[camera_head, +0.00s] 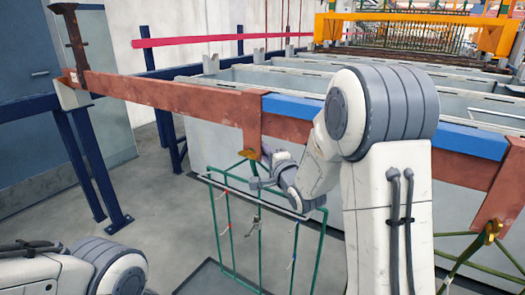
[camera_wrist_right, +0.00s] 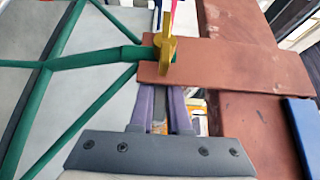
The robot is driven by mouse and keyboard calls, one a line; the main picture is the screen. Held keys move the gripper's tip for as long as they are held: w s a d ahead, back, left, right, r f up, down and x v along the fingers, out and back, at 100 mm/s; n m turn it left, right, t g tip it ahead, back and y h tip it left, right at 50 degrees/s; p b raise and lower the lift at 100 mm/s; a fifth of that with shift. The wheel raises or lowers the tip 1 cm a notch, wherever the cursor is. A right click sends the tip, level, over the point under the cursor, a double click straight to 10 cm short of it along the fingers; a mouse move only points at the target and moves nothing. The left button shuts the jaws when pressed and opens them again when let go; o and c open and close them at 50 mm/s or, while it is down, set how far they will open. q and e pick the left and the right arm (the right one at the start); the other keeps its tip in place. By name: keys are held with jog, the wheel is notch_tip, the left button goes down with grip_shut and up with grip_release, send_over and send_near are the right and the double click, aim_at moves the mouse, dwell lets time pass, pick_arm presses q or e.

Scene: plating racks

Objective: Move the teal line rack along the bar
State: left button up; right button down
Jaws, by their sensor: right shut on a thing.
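The teal line rack (camera_head: 222,228) is a green wire frame with small clips. It hangs below the copper-coloured bar (camera_head: 170,95) by a yellow hook (camera_head: 250,154) at a copper tab. In the right wrist view the rack's green bars (camera_wrist_right: 85,60) meet at the yellow hook (camera_wrist_right: 166,52) beside the copper tab (camera_wrist_right: 220,65). My right gripper (camera_head: 263,172) is at the top of the rack, just under the tab. Its purple fingers (camera_wrist_right: 163,97) are shut on the rack near the hook; the exact grip is partly hidden. My left gripper is out of view.
A blue section (camera_head: 300,107) lies on the bar right of the tab. Another green rack (camera_head: 465,250) with a yellow hook (camera_head: 490,232) hangs at the right. Grey tanks (camera_head: 285,78) stand behind the bar. Blue posts (camera_head: 85,165) stand at the left, with open floor (camera_head: 160,205) near them.

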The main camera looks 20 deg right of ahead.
jog(key=shift+w+r, duration=0.1)
jog(key=shift+r, duration=0.2)
jog(key=c, duration=0.8)
grip_release()
jog(key=shift+s+f, duration=0.2)
jog(key=shift+f, duration=0.6)
jog(key=s+b, duration=0.8)
jog(key=s, duration=0.2)
jog(key=shift+d+r, duration=0.4)
jog(key=shift+r, duration=0.05)
jog(key=shift+s, duration=0.1)
